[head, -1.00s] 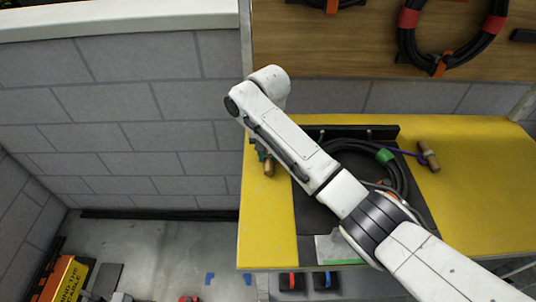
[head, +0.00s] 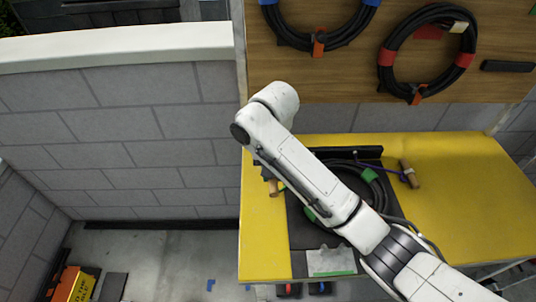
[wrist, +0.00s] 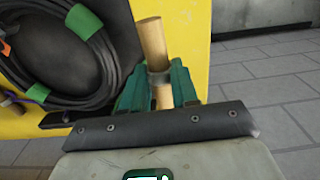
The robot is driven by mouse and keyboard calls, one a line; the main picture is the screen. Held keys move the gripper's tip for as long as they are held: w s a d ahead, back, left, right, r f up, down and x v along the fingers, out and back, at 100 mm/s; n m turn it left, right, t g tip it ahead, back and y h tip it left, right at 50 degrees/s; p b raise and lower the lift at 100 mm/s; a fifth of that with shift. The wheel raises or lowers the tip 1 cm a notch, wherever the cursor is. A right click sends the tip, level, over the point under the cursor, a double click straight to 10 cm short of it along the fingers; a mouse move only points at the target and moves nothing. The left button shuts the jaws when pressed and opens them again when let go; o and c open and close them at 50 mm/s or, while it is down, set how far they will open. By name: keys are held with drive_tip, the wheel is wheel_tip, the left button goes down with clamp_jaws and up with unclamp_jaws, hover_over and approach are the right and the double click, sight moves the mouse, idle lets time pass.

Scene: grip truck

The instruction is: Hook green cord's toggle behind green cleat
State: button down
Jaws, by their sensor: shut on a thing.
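A light wooden toggle (wrist: 154,48) stands between the two teal-green fingers of my gripper (wrist: 158,85) in the wrist view, which are shut on it. A grey band circles its middle. In the head view the toggle (head: 275,188) shows below my wrist, above the yellow top's left side. A small green bit beside it may be cord or fingertip; I cannot tell. The green cord's run is not clear. I cannot make out the green cleat for certain. A dark bar (head: 360,153) stands along the mat's back edge, partly behind my arm.
A black cable coil with green tape (head: 369,176) lies on the dark mat. A second wooden toggle (head: 409,174) on a purple cord lies right of it. A card with a green edge (head: 331,262) lies in front. The yellow top (head: 470,200) is clear at right.

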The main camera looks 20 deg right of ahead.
drive_tip(key=s+p, duration=0.3)
drive_tip(key=s, duration=0.3)
drive_tip(key=shift+s+d+f, duration=0.2)
drive_tip(key=shift+s+f, duration=0.05)
drive_tip(key=shift+s, duration=0.05)
drive_tip(key=shift+w+p, duration=0.1)
drive_tip(key=shift+p, duration=0.2)
drive_tip(key=shift+w+f, duration=0.1)
drive_tip(key=shift+w, duration=0.15)
